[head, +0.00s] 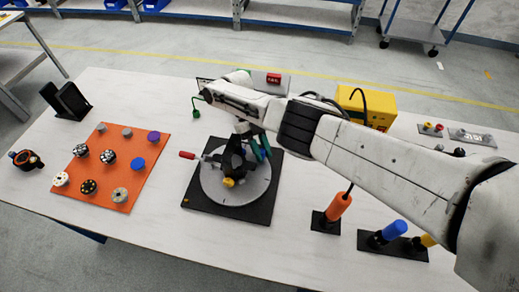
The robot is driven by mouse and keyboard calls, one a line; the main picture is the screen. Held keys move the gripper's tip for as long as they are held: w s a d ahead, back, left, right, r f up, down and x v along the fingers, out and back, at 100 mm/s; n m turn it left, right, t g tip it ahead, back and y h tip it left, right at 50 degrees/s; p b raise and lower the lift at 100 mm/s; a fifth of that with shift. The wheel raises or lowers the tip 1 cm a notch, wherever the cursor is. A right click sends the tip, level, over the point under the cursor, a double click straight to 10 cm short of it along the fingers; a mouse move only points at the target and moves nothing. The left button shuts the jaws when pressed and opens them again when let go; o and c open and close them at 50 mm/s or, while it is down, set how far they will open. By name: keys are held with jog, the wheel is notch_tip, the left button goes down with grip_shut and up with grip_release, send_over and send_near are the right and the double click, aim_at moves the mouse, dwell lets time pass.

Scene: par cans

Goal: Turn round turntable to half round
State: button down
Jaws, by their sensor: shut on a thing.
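The round turntable (250,193) is a grey disc on a square black base (266,214) in the middle of the white table. A small yellow piece (228,182) shows on the disc near its front. A red-handled piece (187,155) sticks out over the disc's left edge. Green-blue pieces (264,147) show at the back right of the disc. My gripper (230,173) reaches down over the disc from my arm and is shut on a part of the turntable. My dark fingers hide the gripped part, and I cannot tell its exact shape.
An orange board (112,190) with several knobs lies at left, with a black stand (67,100) behind it. Orange (338,207) and blue (394,230) handles stand at right. A yellow box (366,106) is behind my arm. Bare table lies in front of the turntable.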

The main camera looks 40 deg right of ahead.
jog(key=shift+w+d, duration=0.1)
jog(key=shift+w, duration=0.1)
dwell(0.3)
jog(key=c, duration=1)
grip_release()
jog(key=w+r+b, duration=0.1)
jog(key=w+b, duration=0.1)
jog(key=shift+w+d+r+h+b, duration=0.15)
jog(key=shift+r+h+b, duration=0.15)
jog(key=shift+r+b, duration=0.1)
jog(key=shift+b+v, duration=1.8)
jog(key=shift+v, duration=0.45)
jog(key=shift+r, duration=0.15)
